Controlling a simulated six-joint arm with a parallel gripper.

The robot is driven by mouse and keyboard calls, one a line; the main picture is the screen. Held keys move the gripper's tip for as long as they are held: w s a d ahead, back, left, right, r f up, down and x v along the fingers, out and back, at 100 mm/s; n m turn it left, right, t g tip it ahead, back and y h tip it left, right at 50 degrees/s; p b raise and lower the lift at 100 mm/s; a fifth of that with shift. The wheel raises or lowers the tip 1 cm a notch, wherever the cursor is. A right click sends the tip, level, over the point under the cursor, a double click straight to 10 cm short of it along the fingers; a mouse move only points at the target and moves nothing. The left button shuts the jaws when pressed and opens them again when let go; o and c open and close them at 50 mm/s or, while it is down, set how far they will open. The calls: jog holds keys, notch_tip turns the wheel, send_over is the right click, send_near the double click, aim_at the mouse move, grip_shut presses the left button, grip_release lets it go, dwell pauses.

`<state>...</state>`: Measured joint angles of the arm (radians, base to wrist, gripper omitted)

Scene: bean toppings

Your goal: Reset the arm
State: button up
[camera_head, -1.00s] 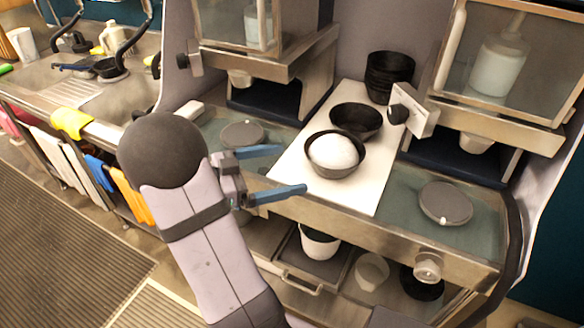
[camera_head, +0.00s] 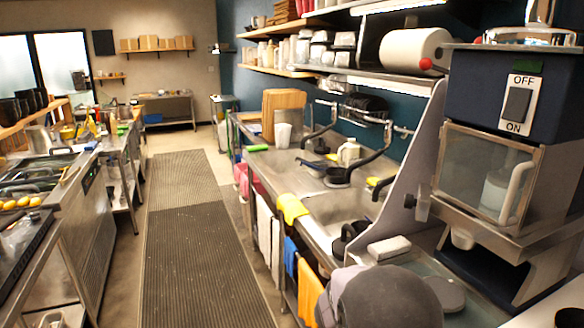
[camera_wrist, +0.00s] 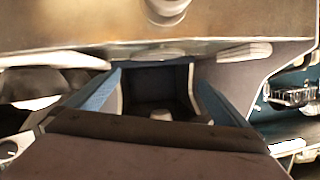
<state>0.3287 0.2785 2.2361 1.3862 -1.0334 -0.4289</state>
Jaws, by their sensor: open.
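My gripper (camera_wrist: 155,72) shows in the wrist view with its two blue fingers spread apart and nothing between them. It points toward a dark recess beneath a metal ledge (camera_wrist: 80,28). In the head view only a dark rounded joint of my arm shows at the bottom edge; the gripper itself is out of that picture.
A dispenser (camera_head: 487,180) with an OFF/ON switch (camera_head: 517,103) stands at the right. A black bowl (camera_head: 570,318) is partly cut off at the lower right corner. The sink counter (camera_head: 325,205) runs along the middle. A floor mat (camera_head: 195,230) lies in the open aisle.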

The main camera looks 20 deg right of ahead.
jog(key=w+a+f+n+t+y, duration=0.1)
jog(key=w+a+n+t+y, duration=0.35)
jog(key=w+a, duration=0.35)
jog(key=w+a+f+n+t+y, duration=0.1)
jog(key=a+f+n+y, duration=0.15)
jog(key=a, duration=0.55)
jog(key=w+a+f+n+t+y, duration=0.2)
jog(key=a+n+y, duration=0.2)
jog(key=a, duration=0.3)
jog(key=s+a+f+n+g+y, duration=0.4)
jog(key=s+a+f+n+g, duration=0.1)
jog(key=s+a, duration=0.55)
jog(key=s+f+n+g, duration=0.1)
jog(key=s+g, duration=0.1)
jog(key=s, duration=0.4)
jog(key=s+f+n+g+h, duration=0.1)
jog(key=s+n+g, duration=0.1)
jog(key=s, duration=0.4)
jog(key=shift+s+a, duration=0.2)
